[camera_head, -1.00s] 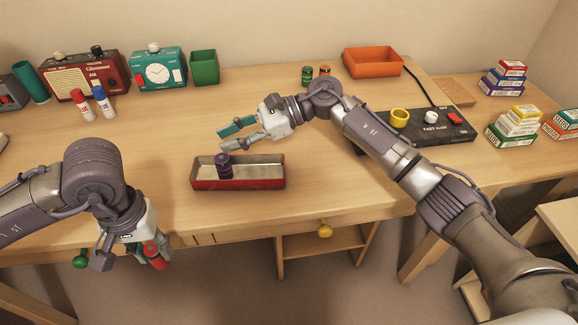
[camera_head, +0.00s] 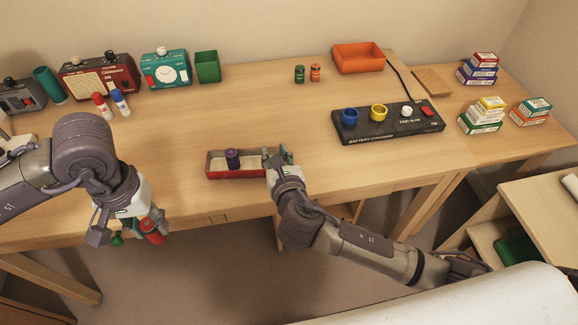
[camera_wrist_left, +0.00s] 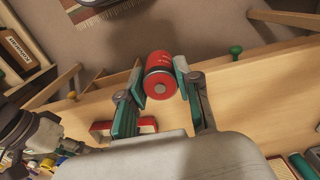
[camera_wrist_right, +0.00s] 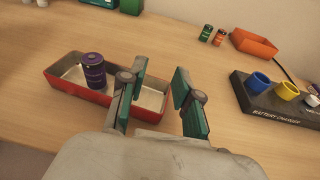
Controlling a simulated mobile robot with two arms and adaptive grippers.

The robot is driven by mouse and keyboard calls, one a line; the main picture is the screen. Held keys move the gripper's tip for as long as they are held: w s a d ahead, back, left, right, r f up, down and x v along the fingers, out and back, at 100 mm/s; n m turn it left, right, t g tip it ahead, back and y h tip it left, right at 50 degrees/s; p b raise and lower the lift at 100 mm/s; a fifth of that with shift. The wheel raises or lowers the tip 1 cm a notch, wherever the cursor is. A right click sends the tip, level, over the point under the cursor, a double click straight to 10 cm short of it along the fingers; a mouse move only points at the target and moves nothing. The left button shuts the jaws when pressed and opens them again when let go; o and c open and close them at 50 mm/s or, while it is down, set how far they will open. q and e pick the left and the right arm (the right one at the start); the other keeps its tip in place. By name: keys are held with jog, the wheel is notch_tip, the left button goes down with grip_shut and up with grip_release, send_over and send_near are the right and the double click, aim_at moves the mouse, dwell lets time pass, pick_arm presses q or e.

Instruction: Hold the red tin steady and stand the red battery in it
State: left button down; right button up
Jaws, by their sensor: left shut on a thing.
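The red tin (camera_head: 228,175), a long open tray with a pale floor, sits near the desk's front edge; it also shows in the right wrist view (camera_wrist_right: 70,85). A purple battery (camera_head: 232,158) stands upright in it. My left gripper (camera_wrist_left: 160,82) is shut on the red battery (camera_wrist_left: 160,68), out in front of the desk edge, left of the tin. My right gripper (camera_wrist_right: 158,88) is open at the tin's right end. One finger overlaps the tin's right end in the right wrist view and the other is beyond it; contact cannot be told.
A black battery charger (camera_head: 385,131) with blue and yellow cups lies to the right. A green and an orange battery (camera_head: 315,72) stand behind, near an orange tray (camera_head: 358,59). Red and blue tubes (camera_head: 120,102) stand left. The desk behind the tin is clear.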

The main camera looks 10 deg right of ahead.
jog(key=s, duration=0.1)
jog(key=s+d+f+g+h, duration=0.1)
jog(key=s+d+f+m+h, duration=0.1)
jog(key=s, duration=0.1)
jog(key=shift+s+d+g+p, duration=0.1)
jog(key=shift+d+g+p, duration=0.1)
jog(key=shift+g+p, duration=0.2)
jog(key=shift+d+f, duration=0.1)
jog(key=shift+f, duration=0.05)
jog(key=b+x, duration=0.1)
jog(key=x, duration=1)
jog(key=shift+w+d+f, duration=0.15)
jog(key=shift+w, duration=0.2)
grip_shut()
